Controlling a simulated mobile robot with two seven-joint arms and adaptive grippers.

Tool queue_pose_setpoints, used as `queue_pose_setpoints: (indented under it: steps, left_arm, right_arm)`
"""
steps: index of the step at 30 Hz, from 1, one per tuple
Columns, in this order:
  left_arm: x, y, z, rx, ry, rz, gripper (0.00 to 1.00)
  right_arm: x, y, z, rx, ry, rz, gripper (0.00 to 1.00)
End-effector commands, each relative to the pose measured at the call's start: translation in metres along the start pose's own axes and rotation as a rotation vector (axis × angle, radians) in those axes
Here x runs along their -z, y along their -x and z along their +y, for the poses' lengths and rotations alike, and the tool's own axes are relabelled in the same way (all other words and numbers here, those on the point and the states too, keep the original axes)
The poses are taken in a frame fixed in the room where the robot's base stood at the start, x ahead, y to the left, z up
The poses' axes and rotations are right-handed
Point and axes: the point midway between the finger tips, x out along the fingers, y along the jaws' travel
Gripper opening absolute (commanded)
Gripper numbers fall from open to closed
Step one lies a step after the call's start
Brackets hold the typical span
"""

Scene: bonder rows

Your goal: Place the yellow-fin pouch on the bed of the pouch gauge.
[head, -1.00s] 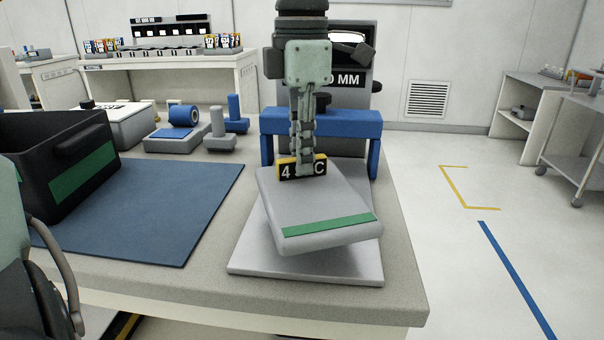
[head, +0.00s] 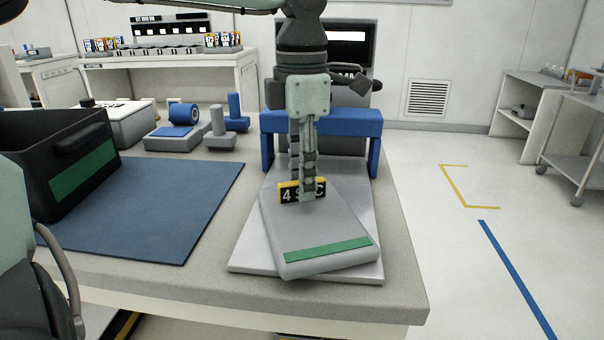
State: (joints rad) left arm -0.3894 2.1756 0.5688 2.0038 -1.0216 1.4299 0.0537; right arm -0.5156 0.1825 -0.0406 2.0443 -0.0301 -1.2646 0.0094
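The yellow-fin pouch (head: 318,228) is a flat grey block with a green strip along its near end and a black-and-yellow fin at its far end. My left gripper (head: 303,198) points down and is shut on the fin. The pouch is over the grey bed (head: 255,240) of the pouch gauge, turned slightly, with its near edge close to the bed's front edge. I cannot tell whether it touches the bed. The gauge's blue bridge (head: 345,122) stands behind the pouch, and my gripper partly hides its display (head: 350,72). My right gripper is not in view.
A blue mat (head: 150,205) lies left of the gauge, with a black bin (head: 85,145) at its far left. Grey and blue fixtures (head: 220,138) stand behind the mat. The table's right edge is close to the bed.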

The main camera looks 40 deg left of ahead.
Motion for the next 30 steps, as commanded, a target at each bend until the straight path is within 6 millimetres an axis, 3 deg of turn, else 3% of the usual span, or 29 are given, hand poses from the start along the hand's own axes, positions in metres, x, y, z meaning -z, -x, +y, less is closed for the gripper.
queue_pose_setpoints:
  steps: [9, 21, 30]
  left_arm:
    - [-0.001, 0.008, 0.001, -0.002, 0.001, -0.002, 0.34]
    - [-0.001, 0.090, 0.001, -0.004, 0.001, -0.002, 0.34]
    - [0.000, 0.121, 0.000, 0.000, -0.001, 0.000, 0.34]
  right_arm:
    - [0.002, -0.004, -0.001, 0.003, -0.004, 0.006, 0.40]
    - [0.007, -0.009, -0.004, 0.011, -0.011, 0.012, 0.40]
    - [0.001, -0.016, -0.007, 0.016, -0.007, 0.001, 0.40]
